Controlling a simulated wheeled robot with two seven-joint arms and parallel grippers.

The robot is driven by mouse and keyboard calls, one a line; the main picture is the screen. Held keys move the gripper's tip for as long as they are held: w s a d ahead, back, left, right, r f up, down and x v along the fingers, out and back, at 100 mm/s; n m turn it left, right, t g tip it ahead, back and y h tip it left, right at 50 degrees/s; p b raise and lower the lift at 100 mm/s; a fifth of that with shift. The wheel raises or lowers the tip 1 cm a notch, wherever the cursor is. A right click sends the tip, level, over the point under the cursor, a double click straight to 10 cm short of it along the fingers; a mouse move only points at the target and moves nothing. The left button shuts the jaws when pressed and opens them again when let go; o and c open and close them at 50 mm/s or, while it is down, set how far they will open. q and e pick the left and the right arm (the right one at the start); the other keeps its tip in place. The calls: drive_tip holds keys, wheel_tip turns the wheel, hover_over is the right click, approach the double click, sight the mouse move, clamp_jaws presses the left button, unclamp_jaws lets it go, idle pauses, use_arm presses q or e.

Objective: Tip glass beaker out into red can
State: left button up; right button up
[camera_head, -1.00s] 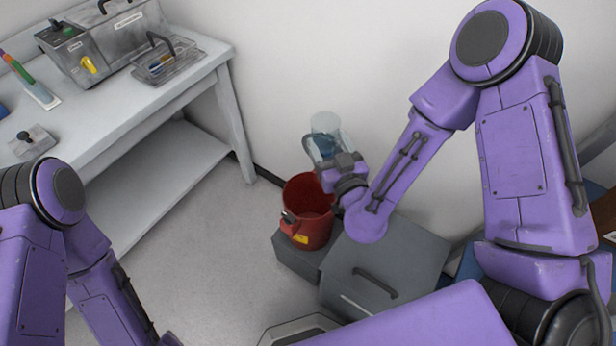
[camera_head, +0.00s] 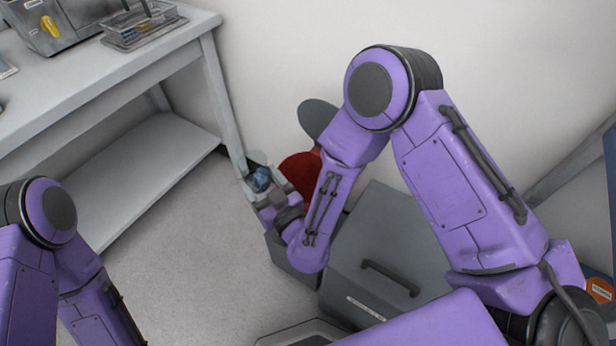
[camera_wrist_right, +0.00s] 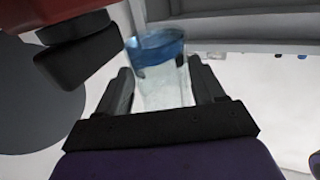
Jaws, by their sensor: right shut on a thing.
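The glass beaker (camera_head: 256,173) is clear with something blue inside. My right gripper (camera_head: 259,190) is shut on it, left of the red can in the head view. In the right wrist view the beaker (camera_wrist_right: 160,85) sits between the two dark fingers, its blue part toward the far end. I cannot tell how far it is tilted. The red can (camera_head: 299,172) stands on a grey block, partly hidden by my right wrist and arm. A red piece of it with a dark part shows at upper left in the wrist view (camera_wrist_right: 85,28). My left gripper is out of view.
A grey round disc (camera_head: 316,113), seemingly the can's lid, stands up behind the can. A white table with a lower shelf (camera_head: 140,160) stands left; the floor between is clear.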

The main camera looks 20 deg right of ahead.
drive_tip(key=shift+d+r, duration=0.15)
drive_tip(key=shift+d+r+m, duration=0.3)
drive_tip(key=shift+d+m, duration=0.2)
drive_tip(key=shift+m, duration=0.7)
drive_tip(key=d+m, duration=0.2)
drive_tip(key=m, duration=0.1)
drive_tip(key=d+m+t, duration=0.1)
drive_tip(key=m, duration=0.1)
drive_tip(key=shift+w+r, duration=0.15)
drive_tip(key=shift+r, duration=0.05)
wheel_tip(320, 180, up, 2)
drive_tip(key=m+h+p, duration=0.1)
drive_tip(key=m, duration=0.6)
drive_tip(key=shift+r+t, duration=0.15)
drive_tip(key=shift+t, duration=0.25)
drive_tip(key=shift+d+m+h, duration=0.1)
drive_tip(key=shift+m+h, duration=0.2)
drive_tip(key=shift+m, duration=0.2)
